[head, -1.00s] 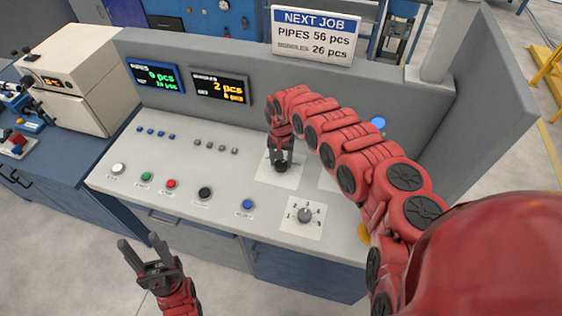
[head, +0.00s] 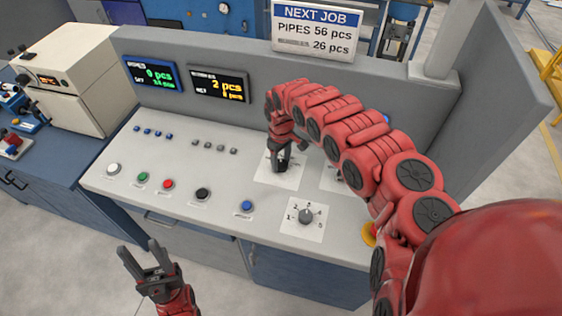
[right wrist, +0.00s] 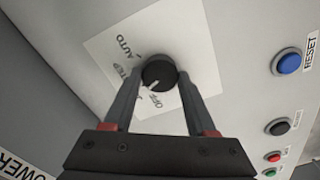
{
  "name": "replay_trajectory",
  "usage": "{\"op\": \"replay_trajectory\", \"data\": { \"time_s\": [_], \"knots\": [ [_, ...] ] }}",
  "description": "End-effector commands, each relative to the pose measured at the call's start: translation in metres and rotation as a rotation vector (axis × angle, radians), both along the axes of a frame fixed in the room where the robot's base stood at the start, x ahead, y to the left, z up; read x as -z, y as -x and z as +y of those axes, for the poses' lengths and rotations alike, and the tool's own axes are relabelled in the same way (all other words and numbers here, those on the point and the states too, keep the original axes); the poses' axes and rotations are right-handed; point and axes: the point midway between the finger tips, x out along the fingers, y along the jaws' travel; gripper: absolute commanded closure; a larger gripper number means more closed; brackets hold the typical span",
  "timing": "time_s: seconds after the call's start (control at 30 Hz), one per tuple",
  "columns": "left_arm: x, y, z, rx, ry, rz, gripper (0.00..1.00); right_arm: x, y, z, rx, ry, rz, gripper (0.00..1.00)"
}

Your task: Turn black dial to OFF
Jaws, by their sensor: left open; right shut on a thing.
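The black dial (right wrist: 158,73) sits on a white label plate (right wrist: 193,40) on the sloping console. In the right wrist view its white pointer line slants toward the lower left, near the OFF label (right wrist: 156,99). The AUTO label (right wrist: 124,46) is at the upper left, and a middle label is partly hidden by a finger. My right gripper (right wrist: 158,76) is shut on the dial, one finger on each side. My left gripper (head: 138,247) is open and empty in front of the console.
A numbered grey dial (head: 306,215) is nearer the front edge. A row of coloured buttons, including a blue one (head: 246,206), runs along the console (head: 225,178). Displays (head: 218,86) stand on the upright panel behind.

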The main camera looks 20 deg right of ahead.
Motion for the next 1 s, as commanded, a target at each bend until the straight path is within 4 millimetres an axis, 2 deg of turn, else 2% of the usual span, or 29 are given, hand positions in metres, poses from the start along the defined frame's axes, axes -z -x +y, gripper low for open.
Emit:
{"op": "replay_trajectory", "data": {
  "time_s": [0.5, 0.73, 1.0],
  "knots": [
    [0.013, 0.0, 0.0, 0.0, 0.0, 0.0, 0.5, 0.0, -0.001, 0.0, -0.459, 0.0, -0.004, 0.99],
    [0.016, 0.0, 0.0, 0.0, 0.0, 0.0, 0.5, 0.0, 0.0, 0.0, -0.594, -0.001, -0.001, 0.99],
    [0.018, 0.0, 0.0, 0.0, 0.0, 0.0, 0.5, 0.0, 0.0, 0.0, -0.672, 0.0, 0.001, 0.99]
  ]
}}
